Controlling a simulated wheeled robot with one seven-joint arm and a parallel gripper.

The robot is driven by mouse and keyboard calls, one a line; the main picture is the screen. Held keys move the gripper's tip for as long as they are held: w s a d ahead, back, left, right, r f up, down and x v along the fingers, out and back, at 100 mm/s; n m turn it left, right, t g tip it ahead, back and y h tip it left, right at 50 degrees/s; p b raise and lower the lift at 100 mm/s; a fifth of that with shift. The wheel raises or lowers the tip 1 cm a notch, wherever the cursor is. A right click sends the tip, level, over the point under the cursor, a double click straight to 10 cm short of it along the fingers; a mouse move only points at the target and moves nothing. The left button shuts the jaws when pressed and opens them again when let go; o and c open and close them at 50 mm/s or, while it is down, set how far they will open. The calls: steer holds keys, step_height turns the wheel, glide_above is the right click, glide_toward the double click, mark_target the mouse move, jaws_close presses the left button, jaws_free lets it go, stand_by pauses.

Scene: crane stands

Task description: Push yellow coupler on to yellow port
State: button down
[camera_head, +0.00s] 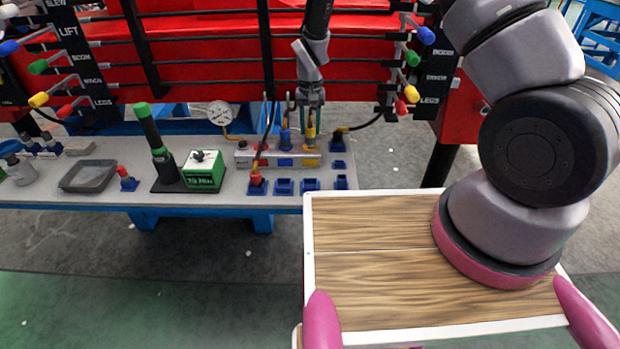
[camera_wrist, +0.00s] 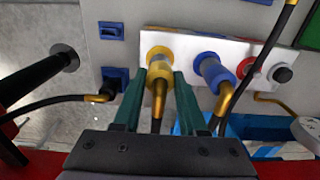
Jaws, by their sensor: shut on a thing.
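My gripper (camera_wrist: 157,80) is shut on the yellow coupler (camera_wrist: 161,70), with one green finger on each side of it. Its hose runs back between the fingers. The coupler's front end is at the yellow port on the pale port block (camera_wrist: 188,46), in line with it. The port is mostly hidden behind the coupler, and I cannot tell how far the coupler is pushed on. In the head view my gripper (camera_head: 310,108) points down at the port block (camera_head: 272,159), over the yellow coupler (camera_head: 310,131).
A blue coupler (camera_wrist: 213,72) with its hose stands close beside the yellow one. Blue holders (camera_head: 284,187), a green box (camera_head: 203,172) and a pressure gauge (camera_head: 221,114) are nearby on the bench.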

steer(key=shift+f, duration=0.4)
steer(key=shift+c, duration=1.9)
jaws_free()
steer(key=shift+r, duration=0.15)
steer(key=shift+r, duration=2.35)
steer(key=shift+r, duration=0.1)
